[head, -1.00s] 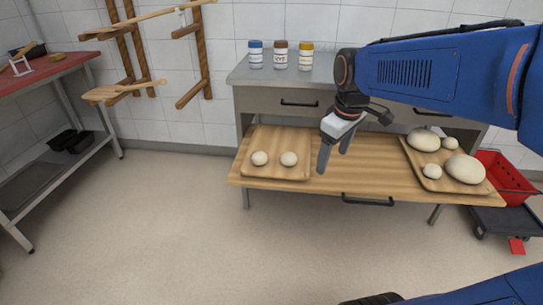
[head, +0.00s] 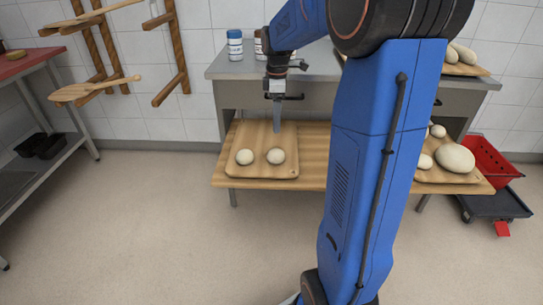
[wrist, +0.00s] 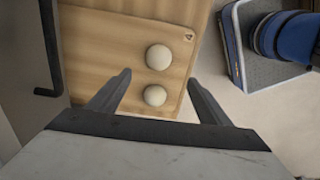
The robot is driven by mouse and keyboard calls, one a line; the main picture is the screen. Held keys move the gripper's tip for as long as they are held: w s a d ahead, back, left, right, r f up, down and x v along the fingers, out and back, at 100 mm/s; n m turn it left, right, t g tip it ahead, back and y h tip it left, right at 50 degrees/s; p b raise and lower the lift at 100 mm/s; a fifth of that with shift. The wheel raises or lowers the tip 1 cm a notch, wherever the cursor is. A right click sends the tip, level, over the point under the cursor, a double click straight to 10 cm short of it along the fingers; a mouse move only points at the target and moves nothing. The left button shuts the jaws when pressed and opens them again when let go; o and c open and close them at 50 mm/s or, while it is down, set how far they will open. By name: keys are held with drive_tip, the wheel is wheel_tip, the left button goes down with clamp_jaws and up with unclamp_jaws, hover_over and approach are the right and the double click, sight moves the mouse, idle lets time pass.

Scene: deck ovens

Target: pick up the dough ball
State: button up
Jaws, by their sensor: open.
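Two pale dough balls sit side by side on a wooden board (head: 262,140) at the left of the wooden shelf. The left dough ball (head: 245,156) and the right dough ball (head: 276,155) are near the board's front edge. My gripper (head: 277,130) points down over the board, behind the right ball. In the wrist view, my gripper (wrist: 157,90) is open and empty. One ball (wrist: 155,96) lies between the fingers in the picture and the other ball (wrist: 158,57) lies beyond the fingertips. I cannot tell the gripper's exact height above them.
A second board (head: 452,178) at the right holds larger and smaller dough pieces, partly hidden by my arm. Jars (head: 235,45) stand on the grey counter (head: 222,66) above. A drawer handle (wrist: 46,50) is close at the left in the wrist view. A red crate (head: 493,160) stands right.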

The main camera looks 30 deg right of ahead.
hover_over(276, 151)
drive_tip(key=f, duration=1)
drive_tip(key=shift+s+a, duration=0.1)
drive_tip(key=shift+s, duration=0.15)
drive_tip(key=shift+w+f, duration=0.2)
drive_tip(key=shift+f, duration=2.9)
drive_tip(key=c, duration=1.1)
